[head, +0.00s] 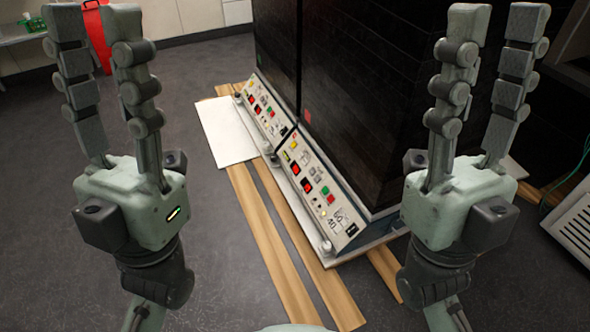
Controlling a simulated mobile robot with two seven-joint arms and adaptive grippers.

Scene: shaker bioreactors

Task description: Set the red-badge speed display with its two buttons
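Two dark shaker cabinets stand side by side, each with a sloped control panel along its lower front. A small red badge (307,116) is on the nearer cabinet (360,110). The panel below it (318,192) carries small displays and coloured buttons, with two red-lit displays, one of them here (307,184). I cannot read digits or tell which display is for speed. My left gripper (94,18) is raised at the left, open and empty. My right gripper (498,18) is raised at the right, open and empty. Both are apart from the panel.
The farther cabinet has a green badge (262,59) and a similar panel (263,108). Wooden boards (265,235) and a white sheet (226,131) lie on the floor in front. A red bin (97,38) stands at the back left. A white vented box (575,225) is at the right.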

